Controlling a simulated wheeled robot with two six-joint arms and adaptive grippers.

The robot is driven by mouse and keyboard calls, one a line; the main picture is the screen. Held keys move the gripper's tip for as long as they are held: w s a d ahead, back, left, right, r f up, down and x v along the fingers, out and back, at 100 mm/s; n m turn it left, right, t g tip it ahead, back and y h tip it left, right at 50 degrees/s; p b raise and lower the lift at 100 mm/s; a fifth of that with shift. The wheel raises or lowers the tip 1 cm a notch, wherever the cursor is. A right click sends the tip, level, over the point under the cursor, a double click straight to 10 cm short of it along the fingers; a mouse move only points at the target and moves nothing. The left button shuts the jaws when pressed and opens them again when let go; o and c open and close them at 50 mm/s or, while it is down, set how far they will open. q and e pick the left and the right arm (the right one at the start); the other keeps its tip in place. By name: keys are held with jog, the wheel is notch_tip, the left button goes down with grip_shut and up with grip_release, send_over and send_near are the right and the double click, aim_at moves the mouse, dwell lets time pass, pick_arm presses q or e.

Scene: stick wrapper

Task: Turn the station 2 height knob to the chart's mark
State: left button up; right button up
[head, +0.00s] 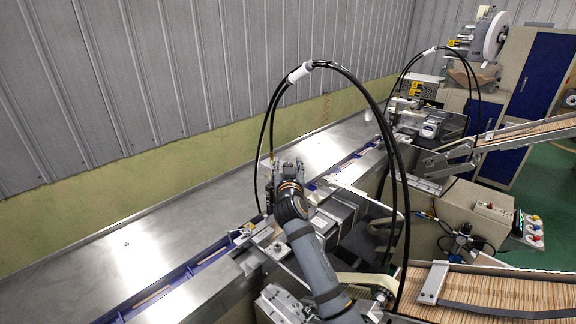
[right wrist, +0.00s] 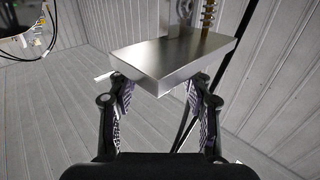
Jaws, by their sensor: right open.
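My right gripper (head: 287,168) is beside the wrapping machine at the middle of the head view, under a hoop of black cables. In the right wrist view, my right gripper (right wrist: 162,98) is open, with its two fingers apart. A shiny metal block (right wrist: 170,60) lies just beyond and between the fingertips; I cannot tell whether they touch it. A brass coiled or threaded rod (right wrist: 208,18) rises behind the block. I cannot make out the height knob or the chart in either view. My left gripper is not in view.
The black cable hoop (head: 352,78) arches around my right arm. A blue-edged conveyor rail (head: 180,283) runs along the machine. A tray of wooden sticks (head: 505,292) is at lower right.

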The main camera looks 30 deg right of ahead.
jog(key=shift+s+a, duration=0.15)
jog(key=shift+s, duration=0.1)
jog(key=v, duration=0.6)
jog(key=shift+s, duration=0.4)
jog(key=shift+a, duration=0.1)
